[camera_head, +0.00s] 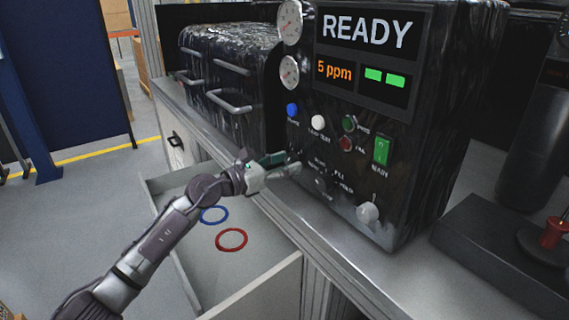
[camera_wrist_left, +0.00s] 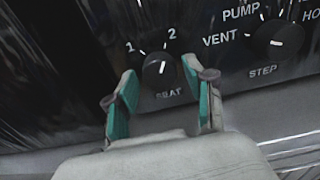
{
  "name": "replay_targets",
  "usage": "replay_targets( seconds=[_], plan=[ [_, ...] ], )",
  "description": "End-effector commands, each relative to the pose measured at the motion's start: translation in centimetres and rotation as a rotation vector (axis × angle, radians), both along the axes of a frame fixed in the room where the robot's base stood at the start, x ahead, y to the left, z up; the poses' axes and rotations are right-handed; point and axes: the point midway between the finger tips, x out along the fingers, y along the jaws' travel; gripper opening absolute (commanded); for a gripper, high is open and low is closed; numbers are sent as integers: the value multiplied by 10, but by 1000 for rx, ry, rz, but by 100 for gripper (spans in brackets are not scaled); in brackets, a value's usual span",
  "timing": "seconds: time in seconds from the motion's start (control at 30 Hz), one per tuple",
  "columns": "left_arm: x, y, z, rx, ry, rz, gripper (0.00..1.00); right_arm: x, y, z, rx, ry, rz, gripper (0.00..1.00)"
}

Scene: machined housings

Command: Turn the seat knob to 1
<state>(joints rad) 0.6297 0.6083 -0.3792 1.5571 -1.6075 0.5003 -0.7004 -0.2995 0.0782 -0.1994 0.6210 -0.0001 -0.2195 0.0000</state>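The seat knob (camera_wrist_left: 156,71) is a small black dial with a white mark, above the label SEAT and below the numbers 1 and 2. Its mark lies right of the knob's middle, on the side of the 2 rather than the 1; its exact angle is hard to tell. My left gripper (camera_wrist_left: 160,82) is open, with one green-padded finger to each side of the knob and gaps between. In the head view my left gripper (camera_head: 283,161) reaches the lower left of the black panel and hides the knob. My right gripper is not in view.
The STEP knob (camera_wrist_left: 276,45) is close to the right of my gripper. The head view shows a READY screen (camera_head: 367,33), a green switch (camera_head: 381,150) and a pale knob (camera_head: 368,212) on the panel. An open drawer (camera_head: 203,262) with blue and red rings lies below my arm.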

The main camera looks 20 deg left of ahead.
Motion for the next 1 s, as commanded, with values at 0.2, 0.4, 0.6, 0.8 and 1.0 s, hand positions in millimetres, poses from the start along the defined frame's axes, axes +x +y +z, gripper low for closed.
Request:
replay_targets(
  seconds=[0.2,0.4,0.6,0.8,1.0],
  plan=[
    [0,0,0,0,0,0,12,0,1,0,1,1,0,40],
    [0,0,0,-4,3,0,3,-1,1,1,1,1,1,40],
    [0,0,2,-44,37,0,3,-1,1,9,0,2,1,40],
    [0,0,4,-140,112,1,3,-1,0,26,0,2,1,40],
    [-1,0,5,-281,223,1,3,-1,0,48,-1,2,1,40]
  ],
)
